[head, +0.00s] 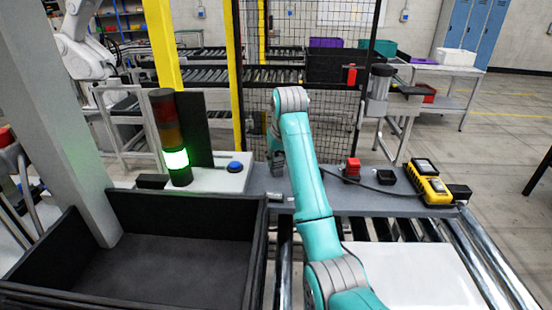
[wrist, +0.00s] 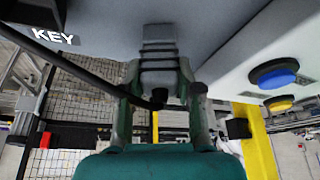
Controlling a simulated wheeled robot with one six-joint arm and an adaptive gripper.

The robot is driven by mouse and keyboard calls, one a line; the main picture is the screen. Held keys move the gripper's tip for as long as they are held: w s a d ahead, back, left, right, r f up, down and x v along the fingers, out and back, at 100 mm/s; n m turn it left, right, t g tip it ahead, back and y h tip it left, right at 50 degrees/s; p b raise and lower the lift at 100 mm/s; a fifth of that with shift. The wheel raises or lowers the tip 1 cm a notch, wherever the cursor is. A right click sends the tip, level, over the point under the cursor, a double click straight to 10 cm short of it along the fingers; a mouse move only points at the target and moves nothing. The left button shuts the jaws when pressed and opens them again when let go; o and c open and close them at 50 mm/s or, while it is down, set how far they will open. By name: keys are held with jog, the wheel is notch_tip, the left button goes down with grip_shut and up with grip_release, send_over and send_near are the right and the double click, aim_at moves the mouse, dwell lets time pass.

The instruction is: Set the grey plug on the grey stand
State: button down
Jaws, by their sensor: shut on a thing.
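My gripper (wrist: 159,78) shows in the wrist view with its two teal fingers shut on the grey plug (wrist: 160,72). A dark cable joins the plug's black end between the fingers. Beyond the plug is a grey part with dark ribs (wrist: 158,44), against the grey surface; I cannot tell whether it is part of the plug or the grey stand. In the head view my teal arm hides the plug and fingertips, behind its elbow side near the grey bench (head: 330,203). I cannot pick out the grey stand with certainty.
A yellow device (head: 430,184), a black block (head: 386,177) and a red-topped part (head: 352,169) stand right on the bench. A lit signal tower (head: 167,140) and blue button (head: 235,166) are left. A black bin (head: 190,229) is front left. Wire mesh stands behind.

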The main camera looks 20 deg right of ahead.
jog(key=shift+f, duration=0.15)
jog(key=c, duration=0.8)
grip_release()
jog(key=shift+o, duration=0.2)
